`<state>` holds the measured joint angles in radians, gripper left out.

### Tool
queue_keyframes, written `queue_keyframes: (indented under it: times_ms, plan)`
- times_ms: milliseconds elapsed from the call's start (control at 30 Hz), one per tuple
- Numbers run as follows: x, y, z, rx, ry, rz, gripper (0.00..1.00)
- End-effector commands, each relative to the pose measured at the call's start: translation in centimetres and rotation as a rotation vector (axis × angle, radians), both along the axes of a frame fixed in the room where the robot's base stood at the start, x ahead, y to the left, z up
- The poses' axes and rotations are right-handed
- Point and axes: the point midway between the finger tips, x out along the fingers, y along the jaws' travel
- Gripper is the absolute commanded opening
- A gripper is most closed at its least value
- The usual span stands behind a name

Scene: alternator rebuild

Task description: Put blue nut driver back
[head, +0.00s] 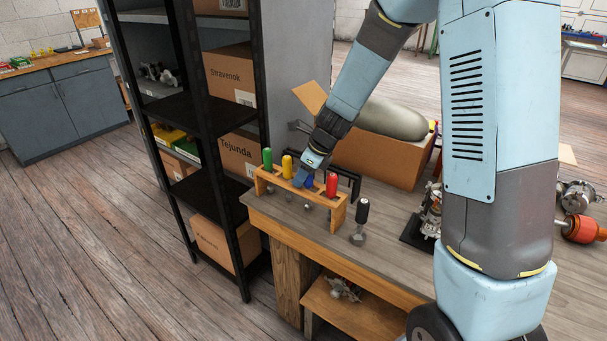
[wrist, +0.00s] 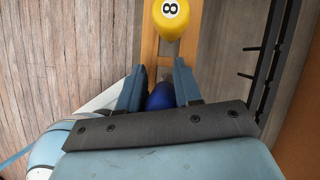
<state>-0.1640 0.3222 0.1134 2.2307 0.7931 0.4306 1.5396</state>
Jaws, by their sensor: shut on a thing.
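The blue nut driver (head: 304,178) is in the wooden rack (head: 339,213) on the workbench, between the yellow driver (head: 287,167) and the red driver (head: 332,185). My gripper (head: 307,171) is over the rack and shut on the blue driver's handle. In the wrist view the blue handle (wrist: 161,96) sits between my two fingers, with the yellow driver's top, marked 8, just ahead. The wooden rack (wrist: 149,45) runs beneath it. I cannot tell how deeply the blue driver sits in its slot.
A green driver (head: 267,160) stands at the rack's left end. A black-handled tool (head: 361,222) stands on the bench right of the rack. A cardboard box (head: 383,157) lies behind, and a black shelf unit (head: 190,115) stands at left.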

Motion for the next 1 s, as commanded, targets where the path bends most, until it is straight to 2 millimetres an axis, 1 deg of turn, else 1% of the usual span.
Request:
queue_keyframes:
  times_ms: [33,67,367,600,733,867,1000]
  plan:
    - [0.0,0.0,0.0,0.000,0.000,0.000,0.04]
    - [0.0,0.0,0.0,0.000,0.000,0.000,0.35]
    - [0.0,0.0,0.0,0.000,0.000,0.000,0.63]
    - [0.0,0.0,0.0,0.000,0.000,0.000,0.64]
    - [-0.1,-0.2,0.5,-0.001,-0.001,0.000,0.64]
    - [-0.3,-0.7,1.9,0.001,-0.003,0.001,0.64]
    - [-0.7,-1.7,4.0,0.001,-0.003,0.001,0.64]
